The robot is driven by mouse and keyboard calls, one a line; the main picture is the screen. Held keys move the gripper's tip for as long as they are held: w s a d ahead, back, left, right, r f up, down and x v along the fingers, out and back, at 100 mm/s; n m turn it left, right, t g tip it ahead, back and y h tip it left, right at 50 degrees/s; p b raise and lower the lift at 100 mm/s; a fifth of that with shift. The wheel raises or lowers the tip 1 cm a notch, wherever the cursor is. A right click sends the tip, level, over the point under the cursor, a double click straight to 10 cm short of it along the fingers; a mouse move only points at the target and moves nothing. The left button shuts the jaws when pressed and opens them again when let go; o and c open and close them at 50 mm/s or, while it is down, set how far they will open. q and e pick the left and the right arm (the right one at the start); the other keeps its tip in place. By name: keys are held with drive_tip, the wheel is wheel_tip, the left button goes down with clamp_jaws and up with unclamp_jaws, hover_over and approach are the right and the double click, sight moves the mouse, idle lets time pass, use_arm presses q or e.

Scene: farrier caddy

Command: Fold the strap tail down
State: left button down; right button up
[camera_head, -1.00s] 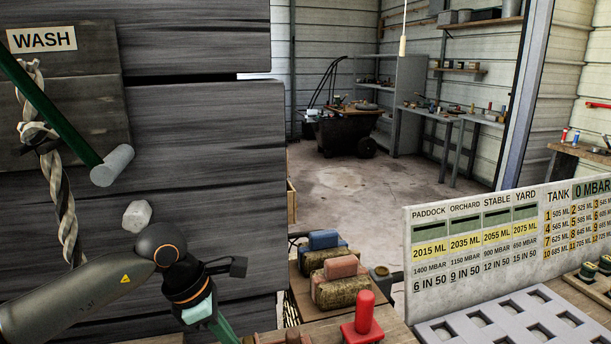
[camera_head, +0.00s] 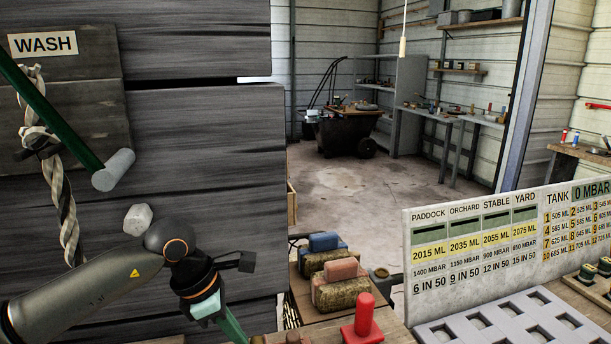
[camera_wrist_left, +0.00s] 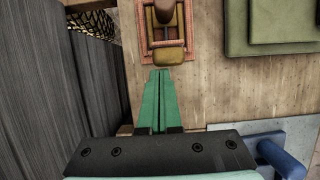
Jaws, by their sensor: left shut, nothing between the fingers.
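In the left wrist view, a leather strap with a reddish-orange frame (camera_wrist_left: 153,38) lies on the wooden board. A tan leather piece (camera_wrist_left: 169,57) sits across its near end, and a dark brown rounded part stands at its far end. I cannot tell which part is the tail. My left gripper (camera_wrist_left: 159,73) has its green fingers together and empty, with the tips just short of the tan piece; contact cannot be told. In the head view my left gripper (camera_head: 233,329) is at the bottom edge, and the strap cannot be made out clearly. My right gripper is not in view.
Blue (camera_head: 324,241) and pink (camera_head: 341,268) topped brushes and a red handle (camera_head: 364,314) stand right of my left gripper. A dark plank wall (camera_head: 200,150) is close on the left. In the wrist view, green pads (camera_wrist_left: 270,28) and a blue handle (camera_wrist_left: 281,158) lie right.

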sight(265, 336)
use_arm(q)
drive_tip(key=shift+w+d+r, duration=0.1)
drive_tip(key=shift+d+r, duration=0.15)
drive_tip(key=shift+d, duration=0.3)
drive_tip(key=shift+w+d+r, duration=0.15)
drive_tip(key=shift+w+d, duration=0.05)
drive_tip(key=shift+d, duration=0.35)
drive_tip(key=shift+w+d, duration=0.2)
drive_tip(key=shift+d, duration=0.55)
drive_tip(key=shift+w+d+f+b, duration=0.15)
drive_tip(key=shift+d+f+b, duration=0.2)
drive_tip(key=shift+d, duration=0.2)
idle(0.3)
